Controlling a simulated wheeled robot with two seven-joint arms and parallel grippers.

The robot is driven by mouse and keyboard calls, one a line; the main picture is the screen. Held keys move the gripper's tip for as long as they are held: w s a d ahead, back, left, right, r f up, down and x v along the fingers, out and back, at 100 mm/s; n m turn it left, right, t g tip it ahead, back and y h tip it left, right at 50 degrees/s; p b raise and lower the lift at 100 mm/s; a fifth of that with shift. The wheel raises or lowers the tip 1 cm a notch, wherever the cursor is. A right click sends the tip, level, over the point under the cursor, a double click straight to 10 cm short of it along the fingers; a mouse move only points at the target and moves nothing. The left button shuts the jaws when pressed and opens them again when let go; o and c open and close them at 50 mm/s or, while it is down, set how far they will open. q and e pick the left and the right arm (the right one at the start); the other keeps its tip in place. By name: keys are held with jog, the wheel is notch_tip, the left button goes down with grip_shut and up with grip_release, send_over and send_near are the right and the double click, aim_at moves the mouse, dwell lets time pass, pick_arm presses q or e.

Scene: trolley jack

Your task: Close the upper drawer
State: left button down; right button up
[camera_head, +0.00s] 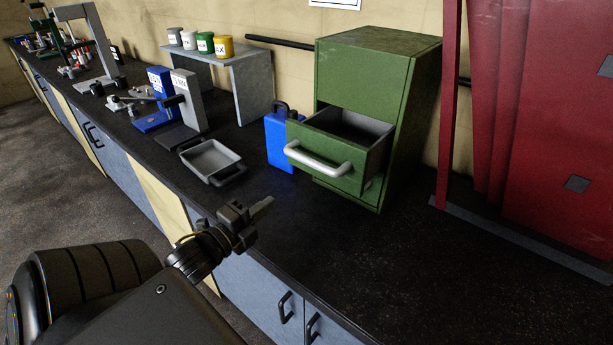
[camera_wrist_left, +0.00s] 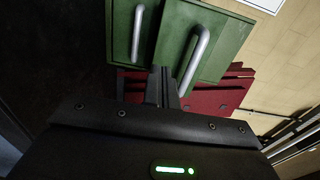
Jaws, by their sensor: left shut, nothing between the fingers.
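A green cabinet (camera_head: 361,75) stands on the black worktop against the wall. Its upper drawer (camera_head: 335,145) is pulled well out, showing a grey inside, and has a pale bar handle (camera_head: 318,163) on its front. In the left wrist view, this handle (camera_wrist_left: 196,60) is the nearer, larger one. A second handle (camera_wrist_left: 137,34) beside it in that view is on the lower drawer, whose front is mostly hidden in the head view. My left gripper (camera_head: 263,207) is shut and empty, in front of the drawer and apart from its handle. My right gripper is not in view.
A blue canister (camera_head: 279,140) stands close to the cabinet's left. A grey tray (camera_head: 211,158) lies farther left on the worktop. The worktop (camera_head: 420,255) in front of the green cabinet is clear.

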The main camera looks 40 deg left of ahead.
pick_arm(q)
jog(key=w+b, duration=0.3)
jog(key=w, duration=0.1)
jog(key=p, duration=0.3)
send_near(309, 171)
jog(key=w, duration=0.3)
jog(key=w+p, duration=0.1)
jog(key=w, duration=0.1)
jog(key=shift+w+a, duration=0.1)
jog(key=shift+w, duration=0.3)
jog(key=shift+w+f, duration=0.1)
jog(key=shift+w, duration=0.45)
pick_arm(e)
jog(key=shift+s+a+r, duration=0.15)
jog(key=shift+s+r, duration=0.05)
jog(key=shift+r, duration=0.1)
